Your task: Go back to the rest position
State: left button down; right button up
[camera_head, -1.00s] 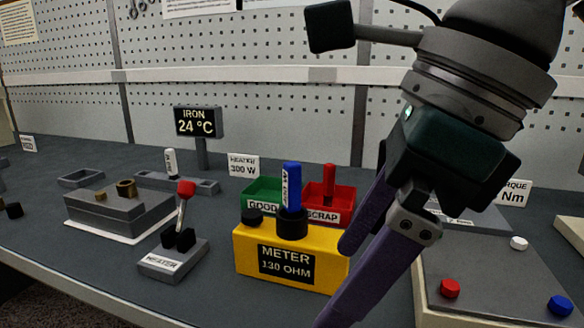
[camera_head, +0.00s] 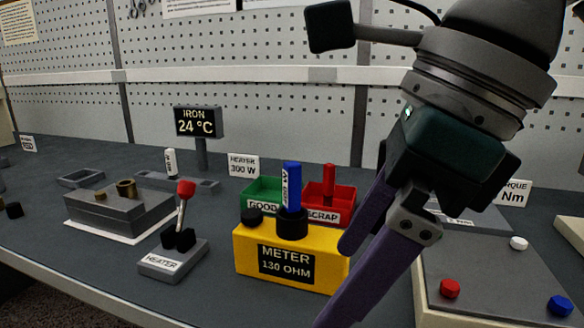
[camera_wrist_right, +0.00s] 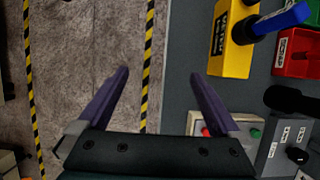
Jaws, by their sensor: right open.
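My right gripper (camera_head: 335,285) hangs in the right half of the head view, in front of the bench, with its purple fingers pointing down and left. In the right wrist view the fingers (camera_wrist_right: 158,75) are spread wide with nothing between them. The yellow meter (camera_head: 290,255) reads 130 OHM and stands just left of the fingers. A blue spindle (camera_head: 291,186) stands upright in the meter's black socket, apart from my gripper. It also shows in the right wrist view (camera_wrist_right: 283,20). My left gripper is not in view.
Behind the meter are the green GOOD bin (camera_head: 262,190) and the red SCRAP bin (camera_head: 341,202), with a red spindle (camera_head: 329,180) in it. The heater switch (camera_head: 173,262) and a grey block (camera_head: 118,212) stand left. A panel with coloured buttons (camera_head: 490,280) lies right.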

jog(key=s+a+r+m+g+y, duration=0.25)
jog(key=s+a+r+y, duration=0.45)
jog(key=a+r+y, duration=0.6)
jog(key=w+d+r+m+t+y, duration=0.3)
jog(key=r+m+t+y, duration=0.2)
jog(key=r+m+t, duration=0.4)
jog(key=w+d+f+m+t+h, duration=0.1)
jog(key=w+d+m+t+h, duration=0.4)
jog(key=m, duration=0.5)
jog(key=w+d+f+m+t+h, duration=0.1)
jog(key=w+d+m+t+h, duration=0.2)
jog(key=d+m+t+h, duration=0.4)
jog(key=d+f+m+g+h, duration=0.2)
jog(key=d+f+m+h, duration=0.3)
jog(key=f+m, duration=0.35)
jog(key=d+f+m+g+h, duration=0.2)
jog(key=d+f+m+h, duration=0.4)
jog(key=f, duration=0.3)
jog(key=s+d+f+m+g, duration=0.1)
jog(key=s+f+m+g, duration=0.4)
jog(key=s+f+g, duration=1)
jog(key=s+r+t+p, duration=0.1)
jog(key=s+r+p, duration=0.1)
jog(key=r+p, duration=2.4)
jog(key=s+r+t+p, duration=0.1)
jog(key=s+r+p, duration=0.2)
jog(key=r+p, duration=2.4)
jog(key=shift+s+t+y+p, duration=0.2)
jog(key=shift+t+y+p, duration=0.2)
jog(key=shift+p, duration=0.3)
